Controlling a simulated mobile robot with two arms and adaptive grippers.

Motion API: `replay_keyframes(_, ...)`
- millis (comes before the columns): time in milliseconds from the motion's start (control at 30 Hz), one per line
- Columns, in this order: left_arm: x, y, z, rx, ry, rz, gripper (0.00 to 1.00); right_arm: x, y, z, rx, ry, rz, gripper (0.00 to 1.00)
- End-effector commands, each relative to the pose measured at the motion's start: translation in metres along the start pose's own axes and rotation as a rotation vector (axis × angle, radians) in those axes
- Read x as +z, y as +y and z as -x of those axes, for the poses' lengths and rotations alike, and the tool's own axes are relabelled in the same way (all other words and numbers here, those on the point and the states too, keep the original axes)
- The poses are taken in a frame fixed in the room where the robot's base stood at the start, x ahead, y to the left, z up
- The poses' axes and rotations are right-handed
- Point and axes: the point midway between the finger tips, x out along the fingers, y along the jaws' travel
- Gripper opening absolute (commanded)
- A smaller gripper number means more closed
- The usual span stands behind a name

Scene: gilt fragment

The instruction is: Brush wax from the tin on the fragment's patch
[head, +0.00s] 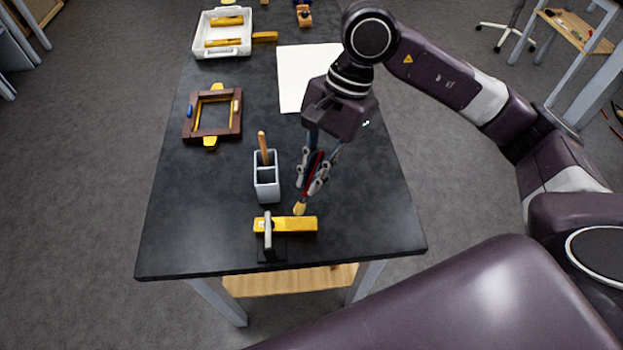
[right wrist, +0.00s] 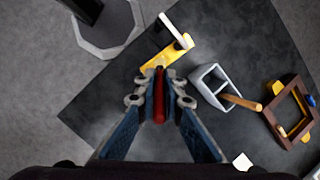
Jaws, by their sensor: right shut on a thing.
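A gilt bar-shaped fragment (head: 299,224) lies across a small dark stand with a grey upright (head: 268,238) near the table's front edge. It also shows in the right wrist view (right wrist: 157,63). My right gripper (head: 313,180) is shut on a brush with a red handle (right wrist: 159,98) and points down. The brush's yellowish tip (head: 299,209) is at the fragment's far edge, right of the upright; I cannot tell whether they touch. I cannot make out a patch on the fragment or pick out a wax tin. My left gripper is not in view.
A grey holder (head: 267,184) with a wooden-handled tool stands just left of my right gripper. A brown frame (head: 236,130) lies farther left. A white tray (head: 201,47) and a white sheet (head: 291,78) are at the back. The table's right front is clear.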

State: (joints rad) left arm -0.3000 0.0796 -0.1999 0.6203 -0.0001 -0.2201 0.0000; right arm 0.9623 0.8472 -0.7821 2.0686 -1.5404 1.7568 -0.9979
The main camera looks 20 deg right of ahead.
Motion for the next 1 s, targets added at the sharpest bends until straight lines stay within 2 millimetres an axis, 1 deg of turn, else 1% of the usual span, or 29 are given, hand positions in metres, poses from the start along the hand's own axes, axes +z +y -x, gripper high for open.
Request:
replay_keyframes(33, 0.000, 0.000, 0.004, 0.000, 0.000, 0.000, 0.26, 0.003, -0.001, 0.007, -0.001, 0.001, 0.001, 0.00)
replay_keyframes(133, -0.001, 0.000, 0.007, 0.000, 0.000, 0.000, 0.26, 0.006, -0.002, 0.016, -0.001, 0.000, 0.002, 0.00)
replay_keyframes(233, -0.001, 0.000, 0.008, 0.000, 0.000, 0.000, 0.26, 0.007, -0.002, 0.020, 0.000, 0.000, 0.001, 0.00)
replay_keyframes(567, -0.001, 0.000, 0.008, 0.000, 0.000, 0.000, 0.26, 0.007, -0.002, 0.021, 0.000, 0.000, 0.001, 0.00)
replay_keyframes(900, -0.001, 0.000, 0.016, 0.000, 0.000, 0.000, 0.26, 0.016, -0.005, 0.047, -0.002, 0.000, 0.002, 0.00)
replay_keyframes(1000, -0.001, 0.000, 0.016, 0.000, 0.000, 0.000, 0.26, 0.017, -0.005, 0.048, -0.001, -0.001, 0.001, 0.00)
